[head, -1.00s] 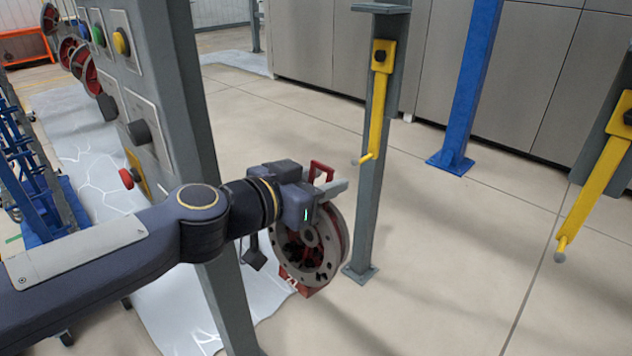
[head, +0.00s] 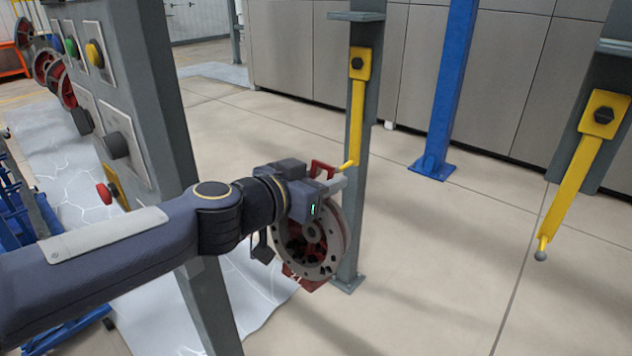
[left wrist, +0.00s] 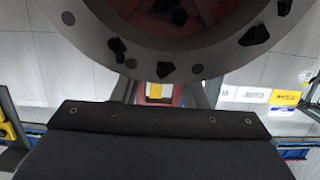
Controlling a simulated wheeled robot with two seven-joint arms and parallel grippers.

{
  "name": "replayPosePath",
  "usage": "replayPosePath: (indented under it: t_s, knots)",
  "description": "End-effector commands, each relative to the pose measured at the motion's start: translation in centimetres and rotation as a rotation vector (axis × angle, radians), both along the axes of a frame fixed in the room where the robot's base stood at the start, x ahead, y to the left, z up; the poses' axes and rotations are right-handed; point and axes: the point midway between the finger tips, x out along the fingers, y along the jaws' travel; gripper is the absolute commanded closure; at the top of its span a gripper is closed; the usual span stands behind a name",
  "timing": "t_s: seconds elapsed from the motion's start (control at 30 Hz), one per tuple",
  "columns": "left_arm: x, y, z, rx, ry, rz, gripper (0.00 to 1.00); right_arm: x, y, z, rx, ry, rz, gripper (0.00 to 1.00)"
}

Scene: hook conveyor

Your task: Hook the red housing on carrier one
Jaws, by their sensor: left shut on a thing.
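The red housing (head: 303,272) with its round grey flange hangs upright below my left gripper (head: 328,181), which is shut on its red top handle (head: 322,168). A yellow hook (head: 357,108) hangs on the grey middle post, its tip pointing down and left. In the head view the tip lies just by the handle; whether they touch or overlap in depth I cannot tell. Another yellow hook (head: 566,205) hangs at the right; no carrier number is legible. In the left wrist view the flange (left wrist: 95,45) fills the top. My right gripper is out of view.
A grey control post (head: 160,120) with coloured buttons stands at the left, behind my left arm. A blue post (head: 446,90) and grey cabinets (head: 290,45) stand at the back. The floor between the hooks is clear.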

Motion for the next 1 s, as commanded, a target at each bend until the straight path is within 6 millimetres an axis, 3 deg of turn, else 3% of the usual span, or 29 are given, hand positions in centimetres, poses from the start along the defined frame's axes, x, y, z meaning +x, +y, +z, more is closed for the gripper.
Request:
replayPosePath:
  t_s: [1.0]
  knots:
    - [3.9,-3.0,0.2,-0.003,-0.007,-0.002,1.0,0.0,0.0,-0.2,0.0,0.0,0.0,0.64]
